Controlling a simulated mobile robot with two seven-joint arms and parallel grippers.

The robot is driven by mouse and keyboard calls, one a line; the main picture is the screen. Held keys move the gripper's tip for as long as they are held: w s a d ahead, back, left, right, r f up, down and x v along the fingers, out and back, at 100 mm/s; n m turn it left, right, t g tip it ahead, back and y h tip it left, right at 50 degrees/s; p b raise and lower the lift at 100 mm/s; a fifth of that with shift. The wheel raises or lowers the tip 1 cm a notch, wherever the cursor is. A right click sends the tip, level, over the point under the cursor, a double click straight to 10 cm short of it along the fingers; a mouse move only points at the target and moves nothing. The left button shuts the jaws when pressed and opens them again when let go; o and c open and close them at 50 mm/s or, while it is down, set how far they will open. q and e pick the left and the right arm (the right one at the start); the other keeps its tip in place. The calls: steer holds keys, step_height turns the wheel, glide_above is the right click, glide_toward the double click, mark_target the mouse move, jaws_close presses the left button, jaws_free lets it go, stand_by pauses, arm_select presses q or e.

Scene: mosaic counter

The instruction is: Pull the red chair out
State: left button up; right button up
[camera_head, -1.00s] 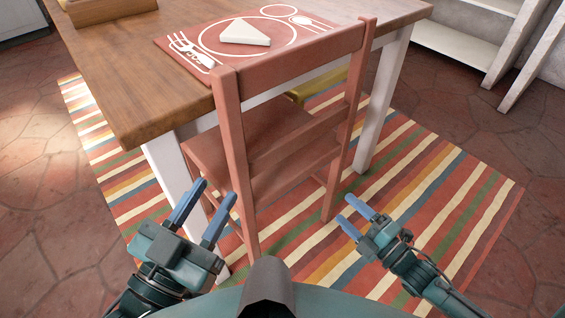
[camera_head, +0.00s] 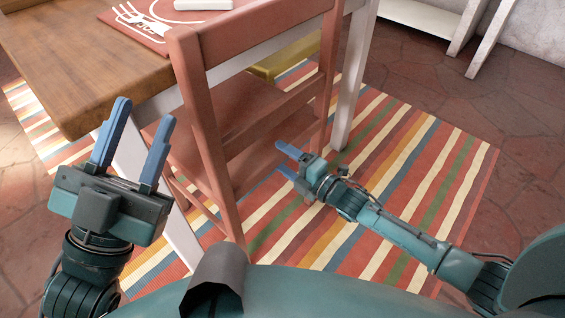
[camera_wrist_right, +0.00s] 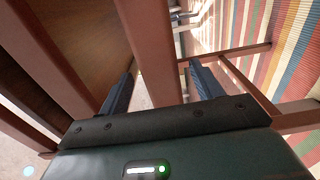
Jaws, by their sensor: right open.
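The red chair (camera_head: 205,125) stands at the table with its back towards me and its seat partly under the tabletop. Its bars also fill much of the right wrist view (camera_wrist_right: 150,45). My left gripper (camera_head: 145,112) is open and empty, left of the chair's left back post, in front of the table corner. My right gripper (camera_head: 281,157) is open, low by the right side of the chair back. In the right wrist view a red chair bar runs between the two fingers (camera_wrist_right: 161,90); I cannot tell whether they touch it.
The wooden table (camera_head: 85,70) with white legs stands behind the chair. A red placemat (camera_head: 140,25) with a white object (camera_head: 203,4) lies on it. A striped rug (camera_head: 400,170) covers the floor. The rug to the right is clear. White shelving (camera_head: 425,25) stands at the back right.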

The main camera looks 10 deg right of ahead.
steer(key=shift+x, duration=1.2)
jaws_close()
